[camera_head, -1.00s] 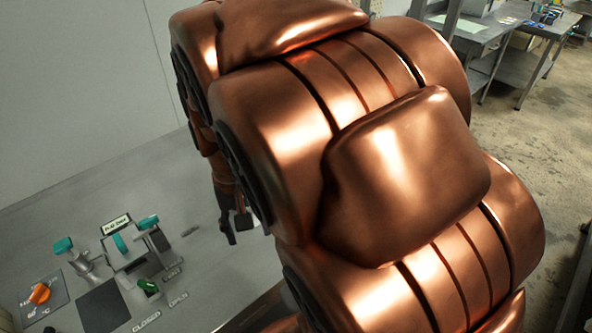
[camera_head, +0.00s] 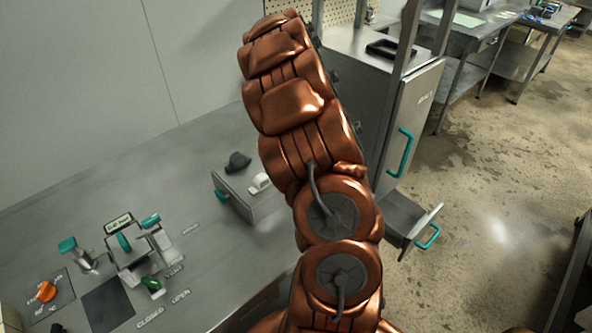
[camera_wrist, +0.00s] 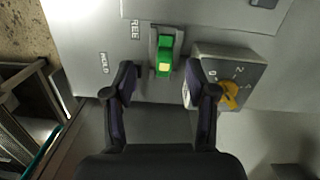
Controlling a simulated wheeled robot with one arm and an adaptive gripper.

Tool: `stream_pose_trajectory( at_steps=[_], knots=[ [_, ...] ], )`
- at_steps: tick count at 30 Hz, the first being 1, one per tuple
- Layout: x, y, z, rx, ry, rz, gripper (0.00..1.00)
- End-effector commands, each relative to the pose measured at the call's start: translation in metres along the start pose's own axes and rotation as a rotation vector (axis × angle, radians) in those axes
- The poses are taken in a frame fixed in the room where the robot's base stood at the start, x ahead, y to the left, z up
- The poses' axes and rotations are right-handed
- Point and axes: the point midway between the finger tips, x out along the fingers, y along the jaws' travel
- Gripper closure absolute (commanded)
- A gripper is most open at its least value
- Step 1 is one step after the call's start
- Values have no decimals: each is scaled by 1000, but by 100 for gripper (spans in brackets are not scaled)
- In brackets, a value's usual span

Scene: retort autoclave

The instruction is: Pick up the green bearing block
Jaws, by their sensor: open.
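In the wrist view, a bright green piece (camera_wrist: 165,55) with a pale yellow patch sits in an upright slot in a grey panel. I cannot tell for sure whether it is the bearing block. My gripper (camera_wrist: 158,84) is open and empty, its two dark fingers apart below the green piece. In the head view, a small green part (camera_head: 151,284) sits on the metal counter near the "CLOSED" and "OPEN" labels. My gripper does not show in the head view.
In the wrist view, a grey box with a yellow knob (camera_wrist: 228,95) is close to the right finger. In the head view, the counter (camera_head: 210,255) holds an orange knob (camera_head: 46,291), teal-handled fittings and a grey box (camera_head: 240,195). A drawer (camera_head: 400,215) stands open at right.

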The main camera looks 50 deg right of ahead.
Motion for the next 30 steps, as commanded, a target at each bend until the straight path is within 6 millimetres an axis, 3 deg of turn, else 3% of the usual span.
stream_pose_trajectory(
  at_steps=[3,7,23,30],
  knots=[
    [14,-3,-24,64,-21,-15,44],
    [22,-5,-37,103,-33,-28,44],
    [61,-5,-42,120,-39,-31,44],
    [93,-4,-44,120,-42,-31,44]
  ],
)
